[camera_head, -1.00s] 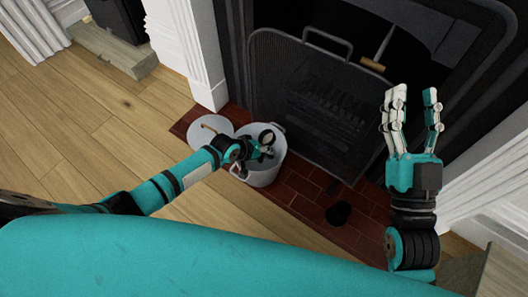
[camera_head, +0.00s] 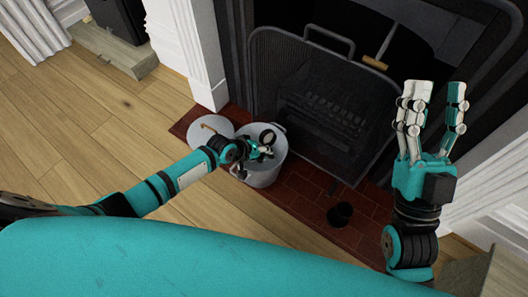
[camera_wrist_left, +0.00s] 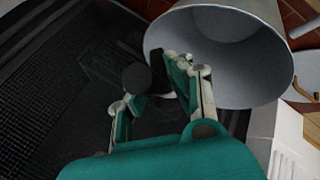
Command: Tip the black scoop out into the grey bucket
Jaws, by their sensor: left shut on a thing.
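The grey bucket (camera_head: 262,175) stands upright on the red brick hearth, its mouth open upward. My left gripper (camera_head: 262,150) is over the bucket's mouth. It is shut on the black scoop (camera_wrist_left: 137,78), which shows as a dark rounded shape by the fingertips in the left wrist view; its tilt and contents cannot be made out. The left gripper (camera_wrist_left: 165,85) and the bucket's rim and inside (camera_wrist_left: 225,55) show there too, the bucket right of the fingers. My right gripper (camera_head: 433,105) is open and empty, raised at the right, well away from the bucket.
A grey lid (camera_head: 205,131) with a wooden handle lies left of the bucket. A black fire screen (camera_head: 315,110) stands close behind it. A small black object (camera_head: 340,214) sits on the bricks to the right. Wooden floor (camera_head: 100,135) at left is clear.

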